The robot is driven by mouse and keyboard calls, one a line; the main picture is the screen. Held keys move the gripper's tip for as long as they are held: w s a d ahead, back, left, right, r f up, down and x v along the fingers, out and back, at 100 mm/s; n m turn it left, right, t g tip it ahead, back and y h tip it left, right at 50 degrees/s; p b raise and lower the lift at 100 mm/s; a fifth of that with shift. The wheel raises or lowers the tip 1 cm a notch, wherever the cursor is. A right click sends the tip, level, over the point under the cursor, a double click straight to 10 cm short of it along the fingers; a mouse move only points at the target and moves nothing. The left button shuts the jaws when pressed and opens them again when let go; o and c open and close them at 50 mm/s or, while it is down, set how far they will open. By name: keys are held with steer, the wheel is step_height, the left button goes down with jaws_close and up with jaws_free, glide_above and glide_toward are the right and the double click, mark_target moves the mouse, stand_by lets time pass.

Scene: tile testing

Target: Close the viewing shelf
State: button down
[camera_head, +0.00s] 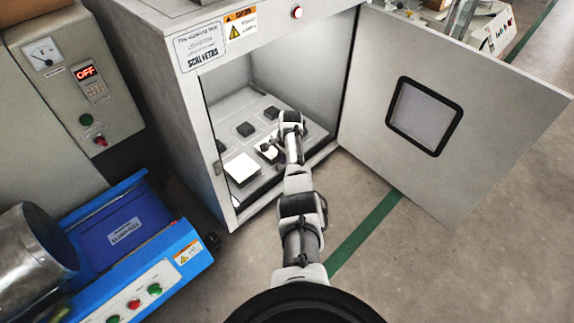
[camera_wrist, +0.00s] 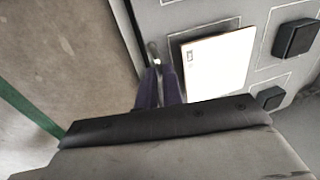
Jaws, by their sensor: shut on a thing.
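The viewing shelf (camera_head: 262,172) is a grey panel low inside the open grey cabinet. It bears a white tile (camera_head: 243,168) and several dark square blocks. Its front edge lies near the cabinet opening; I cannot tell how far out it is pulled. My gripper (camera_head: 268,152) is over the shelf, partly hidden by my arm. In the wrist view my gripper (camera_wrist: 157,76) is shut on a small metal handle (camera_wrist: 153,50) by the shelf's edge, beside the white tile (camera_wrist: 217,62). The fingers' exact contact is partly hidden.
The cabinet door (camera_head: 440,120), with a dark-framed window, stands wide open to the right of my arm. A blue machine (camera_head: 125,235) with a metal drum is at the lower left, and a grey control box (camera_head: 75,90) is behind it. Floor is clear at the lower right.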

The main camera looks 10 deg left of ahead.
steer(key=shift+w+a+r, duration=0.1)
steer(key=shift+w+a, duration=0.2)
steer(key=c, duration=1.5)
jaws_free()
steer(key=shift+a, duration=0.1)
steer(key=shift+c, duration=0.2)
step_height(320, 180, up, 13)
steer(key=s+d+p, duration=0.1)
steer(key=d+p, duration=0.1)
steer(key=p, duration=0.4)
steer(key=shift+s+r+p, duration=0.2)
steer(key=shift+s+p, duration=0.1)
steer(key=shift+p, duration=0.1)
steer(key=shift+d, duration=0.1)
steer(key=shift+s+f, duration=0.1)
